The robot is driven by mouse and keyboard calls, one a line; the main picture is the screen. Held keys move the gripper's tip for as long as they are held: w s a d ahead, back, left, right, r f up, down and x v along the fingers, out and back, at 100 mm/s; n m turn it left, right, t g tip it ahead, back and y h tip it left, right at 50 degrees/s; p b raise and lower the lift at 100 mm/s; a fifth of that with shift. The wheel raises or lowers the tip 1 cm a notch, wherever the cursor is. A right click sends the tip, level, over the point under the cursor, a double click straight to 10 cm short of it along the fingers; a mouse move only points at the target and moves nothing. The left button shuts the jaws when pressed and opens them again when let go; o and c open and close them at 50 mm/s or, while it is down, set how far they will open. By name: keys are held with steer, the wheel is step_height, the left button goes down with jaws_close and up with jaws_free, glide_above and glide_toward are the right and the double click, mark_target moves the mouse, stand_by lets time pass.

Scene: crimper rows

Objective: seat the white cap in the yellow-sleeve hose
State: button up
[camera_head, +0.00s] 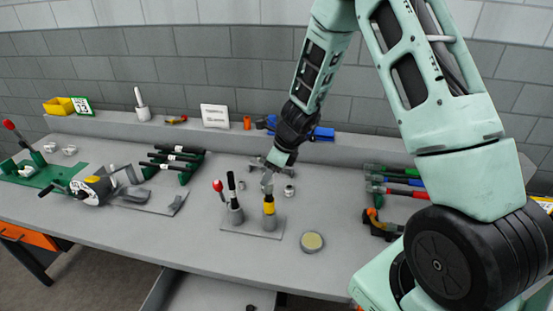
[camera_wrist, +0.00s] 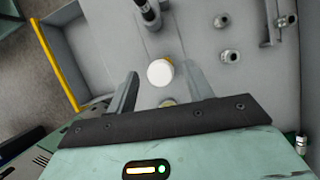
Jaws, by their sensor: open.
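The yellow-sleeve hose (camera_head: 269,206) stands upright in a holder on a grey base plate (camera_head: 236,232) on the bench. In the head view the cap is not clearly visible.
A black hose (camera_head: 232,187) and a red-tipped tool (camera_head: 218,186) stand left of the yellow-sleeve hose. A round tin (camera_head: 312,241) lies to its right. Small metal fittings (camera_head: 289,190) lie behind. Coloured-handled tools (camera_head: 398,181) rest on a rack at right.

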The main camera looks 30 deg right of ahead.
steer(key=p+v, duration=0.1)
steer(key=v, duration=1.6)
